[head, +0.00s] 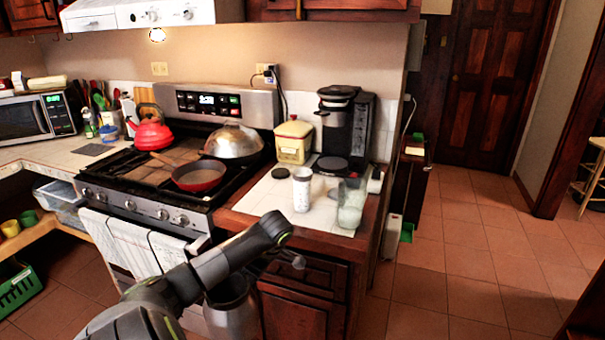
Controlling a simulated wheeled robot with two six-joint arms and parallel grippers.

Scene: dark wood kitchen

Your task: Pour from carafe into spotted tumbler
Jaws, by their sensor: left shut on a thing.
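The carafe (233,308) is a grey metal vessel with a dark band near its top. It hangs low in front of the counter and the oven, partly hidden behind my left arm. My left gripper (268,268) is shut on the carafe; its fingers are mostly hidden by my wrist. The spotted tumbler (302,189) is a pale, narrow cup standing upright on the white tiled counter to the right of the stove. It is above and to the right of the carafe in the picture, well apart from it. My right gripper is not in view.
A clear glass container (351,204) stands just right of the tumbler, near the counter's edge. A coffee maker (345,125), a yellow canister (294,141) and a small dark disc (280,173) are behind. A red pan (199,177) sits on the stove.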

